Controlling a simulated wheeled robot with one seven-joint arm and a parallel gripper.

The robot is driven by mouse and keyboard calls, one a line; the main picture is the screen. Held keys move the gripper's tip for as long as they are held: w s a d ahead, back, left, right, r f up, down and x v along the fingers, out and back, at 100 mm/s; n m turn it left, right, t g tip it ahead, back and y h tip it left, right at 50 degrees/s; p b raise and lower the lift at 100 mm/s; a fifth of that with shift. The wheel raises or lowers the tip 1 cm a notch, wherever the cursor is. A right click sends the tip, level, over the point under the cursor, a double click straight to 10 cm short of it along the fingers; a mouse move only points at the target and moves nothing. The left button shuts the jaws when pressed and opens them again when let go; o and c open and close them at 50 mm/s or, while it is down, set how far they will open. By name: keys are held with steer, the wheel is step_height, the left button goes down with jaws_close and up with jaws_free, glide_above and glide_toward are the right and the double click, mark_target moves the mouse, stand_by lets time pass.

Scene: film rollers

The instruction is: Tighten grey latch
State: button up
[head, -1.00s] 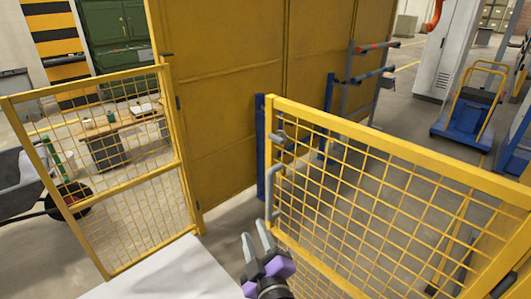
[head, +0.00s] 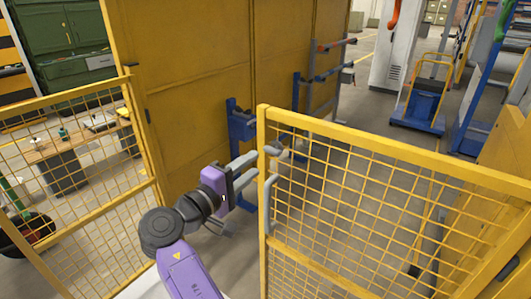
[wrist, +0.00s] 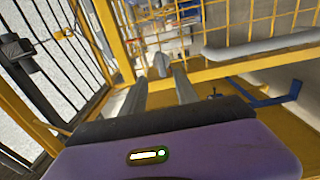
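The grey latch (head: 273,148) sits near the top of the yellow mesh gate's left post. A grey bar handle (head: 269,205) is fixed to the same post below it. My gripper (head: 256,163) is left of the post, with its two grey fingers apart and pointing at the latch. In the wrist view, the latch (wrist: 160,65) appears in line with the gap between the fingertips (wrist: 161,79). I cannot tell whether the fingers touch it. The handle (wrist: 268,46) lies to the right there.
The yellow mesh gate (head: 385,146) fills the right side. Another yellow mesh panel (head: 90,170) stands at left, before a workbench (head: 55,160). A large yellow panel wall (head: 200,80) and a blue post (head: 240,130) stand behind my gripper. A blue trolley (head: 418,110) is farther back.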

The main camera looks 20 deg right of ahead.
mark_target(270, 153)
steer(key=shift+p+x, duration=0.7)
steer(key=shift+x, duration=3.2)
steer(key=shift+f, duration=0.1)
jaws_close()
